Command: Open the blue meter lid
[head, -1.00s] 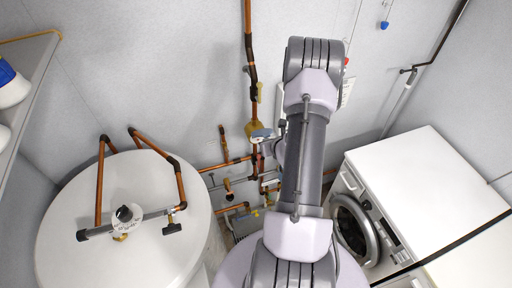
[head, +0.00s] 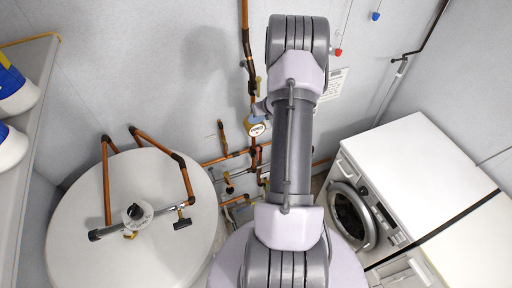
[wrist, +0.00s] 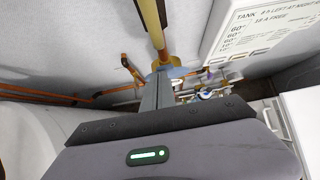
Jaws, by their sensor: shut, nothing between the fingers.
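The water meter (head: 257,129) sits on the copper pipe at the wall, left of my arm in the head view. Its pale round face shows, with a brass rim. The blue lid (head: 256,118) shows at the upper edge of that face and looks raised. In the wrist view the blue lid (wrist: 174,71) is just beyond my gripper (wrist: 161,76), whose narrow fingers are together and empty. The fingertips are close to the lid; I cannot tell whether they touch. In the head view my gripper (head: 262,108) is mostly hidden behind my arm.
A white tank (head: 90,245) with copper pipes stands left. A washing machine (head: 410,170) stands right. Pipes and valves (head: 229,184) crowd the wall below the meter. A printed sign (wrist: 265,25) hangs right of the pipe. A shelf (head: 35,110) with bottles is far left.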

